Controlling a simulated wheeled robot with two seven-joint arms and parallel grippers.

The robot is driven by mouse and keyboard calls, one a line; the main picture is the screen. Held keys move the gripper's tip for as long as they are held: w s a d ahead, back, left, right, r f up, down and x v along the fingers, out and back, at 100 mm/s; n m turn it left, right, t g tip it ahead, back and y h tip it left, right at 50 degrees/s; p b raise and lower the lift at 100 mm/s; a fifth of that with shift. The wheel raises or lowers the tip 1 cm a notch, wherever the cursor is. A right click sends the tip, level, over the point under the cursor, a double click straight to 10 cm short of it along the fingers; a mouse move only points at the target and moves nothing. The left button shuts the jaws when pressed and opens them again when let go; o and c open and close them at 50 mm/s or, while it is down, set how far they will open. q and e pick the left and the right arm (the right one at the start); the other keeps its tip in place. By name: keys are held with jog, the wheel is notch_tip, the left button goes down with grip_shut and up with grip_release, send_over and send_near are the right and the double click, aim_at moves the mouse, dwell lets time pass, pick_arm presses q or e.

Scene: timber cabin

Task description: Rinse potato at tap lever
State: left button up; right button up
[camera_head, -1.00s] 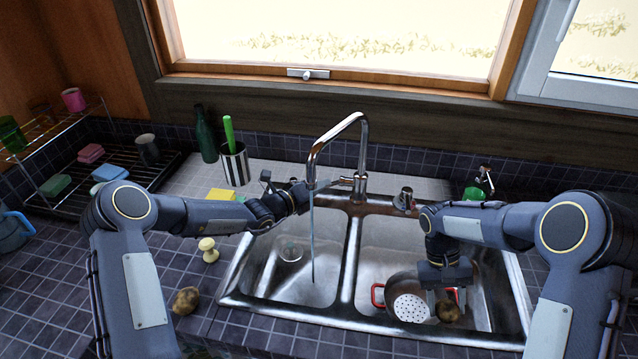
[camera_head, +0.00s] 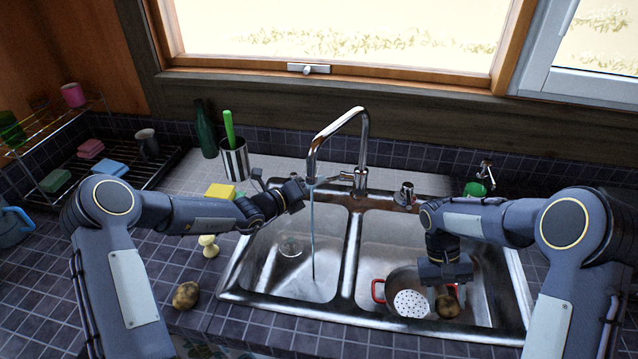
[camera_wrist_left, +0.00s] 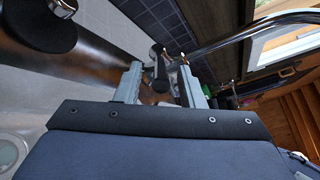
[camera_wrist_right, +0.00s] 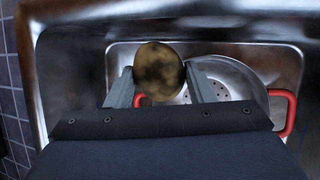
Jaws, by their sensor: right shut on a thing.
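A brown potato (camera_head: 448,307) is between the fingers of my right gripper (camera_head: 445,293), which is shut on it low in the right basin. In the right wrist view the potato (camera_wrist_right: 158,70) sits between the fingertips, over the rim of a colander. The chrome tap (camera_head: 365,150) stands behind the sink, and a thin water stream (camera_head: 313,235) falls into the left basin. The tap lever (camera_head: 345,178) juts left from the tap's base. My left gripper (camera_head: 305,187) is beside the spout, left of the lever. In the left wrist view its fingers (camera_wrist_left: 160,85) are apart, with nothing clearly gripped.
A colander (camera_head: 408,303) with red handles stands in the right basin. Another potato (camera_head: 185,296) and a pale brush (camera_head: 208,246) lie on the left counter. The left basin (camera_head: 300,265) is mostly clear.

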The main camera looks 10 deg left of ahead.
jog(key=shift+f+b, duration=0.5)
jog(key=shift+f, duration=0.15)
pick_arm(q)
jog(key=v, duration=0.9)
jog(key=shift+s, duration=0.1)
